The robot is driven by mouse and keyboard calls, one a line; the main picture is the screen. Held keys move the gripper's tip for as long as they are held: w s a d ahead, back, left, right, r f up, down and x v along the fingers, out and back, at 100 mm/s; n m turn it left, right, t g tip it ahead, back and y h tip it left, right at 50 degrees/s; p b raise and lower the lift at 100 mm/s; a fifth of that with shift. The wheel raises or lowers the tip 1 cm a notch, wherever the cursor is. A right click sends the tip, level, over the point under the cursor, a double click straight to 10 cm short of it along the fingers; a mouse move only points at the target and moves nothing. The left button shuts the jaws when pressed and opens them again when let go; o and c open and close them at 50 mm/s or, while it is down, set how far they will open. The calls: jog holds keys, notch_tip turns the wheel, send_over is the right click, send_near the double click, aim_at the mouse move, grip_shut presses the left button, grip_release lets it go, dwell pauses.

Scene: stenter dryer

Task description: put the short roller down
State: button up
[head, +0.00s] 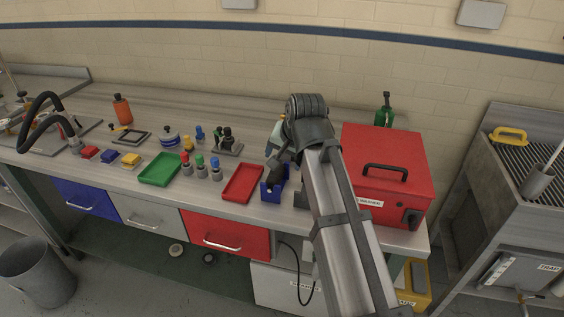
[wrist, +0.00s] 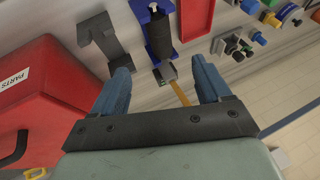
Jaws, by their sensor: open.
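The short roller, a dark cylinder (wrist: 159,38), lies in a blue stand (wrist: 160,8) in the wrist view. The stand (head: 271,193) also shows in the head view, near the front edge of the bench between the red tray and the red box. My gripper (wrist: 161,72) is open, its two blue fingers apart with nothing held between them. The roller and stand show beyond the fingertips, near the middle of the gap. In the head view my arm hides part of the area around the stand, and the fingers are hard to make out there.
A red tray (head: 243,184) lies left of the stand, and a green tray (head: 160,169) farther left. A grey bracket (wrist: 102,40) stands beside the stand. A large red box (head: 388,165) is close on the right. Small coloured knobs stand between the trays.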

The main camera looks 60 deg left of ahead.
aim_at(272, 174)
jog(key=shift+r, duration=0.1)
dwell(0.4)
jog(key=s+a+f+n+t+h, duration=0.1)
jog(key=s+a+n, duration=0.1)
jog(key=s+a, duration=0.75)
jog(key=w+d+f+t+h, duration=0.1)
jog(key=w, duration=0.1)
jog(key=w+d+f+t+h, duration=0.1)
jog(key=w+f, duration=0.1)
jog(key=w, duration=0.1)
jog(key=w+d+f+t+h, duration=0.1)
jog(key=w+f, duration=0.1)
jog(key=shift+w+f+m+h, duration=0.15)
jog(key=shift+w+m+h, duration=0.15)
jog(key=shift+x, duration=3.4)
jog(key=shift+s, duration=0.2)
jog(key=shift+c, duration=0.2)
